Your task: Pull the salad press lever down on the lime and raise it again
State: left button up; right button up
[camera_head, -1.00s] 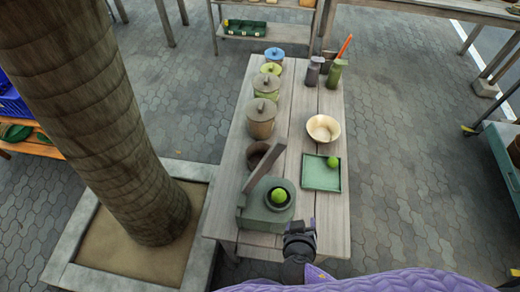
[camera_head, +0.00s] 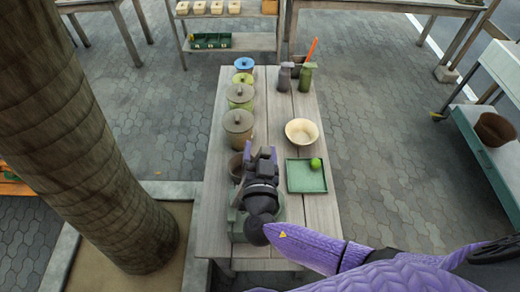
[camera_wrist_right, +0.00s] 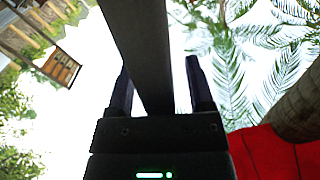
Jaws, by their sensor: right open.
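The green salad press (camera_head: 238,228) stands at the near end of the wooden table, mostly hidden under my right gripper and wrist. My right gripper (camera_head: 262,154) is over it, with its fingers pointing away from me. In the right wrist view the dark lever bar (camera_wrist_right: 142,45) runs between the two open fingers (camera_wrist_right: 160,88); I cannot tell whether either finger touches it. The lime in the press is hidden by my arm. Another lime (camera_head: 316,163) sits on the green square tray (camera_head: 300,184) to the right. My left gripper is out of view.
Lidded pots (camera_head: 239,122) line the table's left side, and a brown pot (camera_head: 236,167) stands just beyond the press. A cream bowl (camera_head: 301,131) is beyond the tray. Bottles (camera_head: 305,76) stand at the far end. A thick trunk (camera_head: 80,140) rises left of the table.

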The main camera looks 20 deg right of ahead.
grip_shut()
dwell(1.4)
